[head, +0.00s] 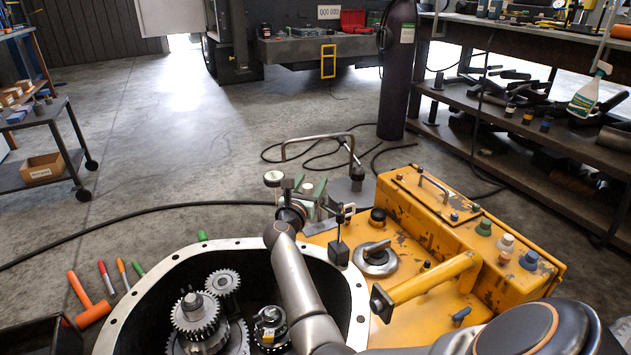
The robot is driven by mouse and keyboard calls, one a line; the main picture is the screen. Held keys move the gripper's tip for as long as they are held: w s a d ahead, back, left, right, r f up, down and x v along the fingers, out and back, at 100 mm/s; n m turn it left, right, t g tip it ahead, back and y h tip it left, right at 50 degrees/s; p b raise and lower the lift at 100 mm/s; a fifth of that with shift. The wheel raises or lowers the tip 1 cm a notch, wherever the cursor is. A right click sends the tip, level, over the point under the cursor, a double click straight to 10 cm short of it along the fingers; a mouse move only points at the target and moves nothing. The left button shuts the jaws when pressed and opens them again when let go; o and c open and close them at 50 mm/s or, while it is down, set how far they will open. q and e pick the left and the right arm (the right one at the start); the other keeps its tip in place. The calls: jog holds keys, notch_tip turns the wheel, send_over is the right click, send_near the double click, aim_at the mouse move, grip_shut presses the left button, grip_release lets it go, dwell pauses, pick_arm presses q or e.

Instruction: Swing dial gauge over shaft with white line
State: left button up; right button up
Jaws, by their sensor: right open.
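My right gripper (322,207) is open at the far end of my right arm, beyond the rim of the gearbox housing (115,318). A small round dial (273,178), likely the dial gauge, shows just left of the gripper, beside greenish metal parts. A thin post rises from a dark block (338,253) at the housing's far right rim, close to the gripper. Whether the gripper touches the gauge or post cannot be told. Inside the housing stand a geared shaft (193,303) and a smaller shaft (268,320). No white line can be made out. My left gripper is out of view.
A yellow machine case (425,215) with a thick handle (428,282) and colored knobs stands right of the housing. An orange hammer (88,300) and several hand tools lie at left. My forearm crosses over the housing. Open floor lies beyond.

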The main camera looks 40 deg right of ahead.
jog(key=shift+w+d, duration=0.15)
jog(key=shift+d, duration=0.05)
dwell(0.3)
grip_shut()
dwell(0.3)
dwell(0.9)
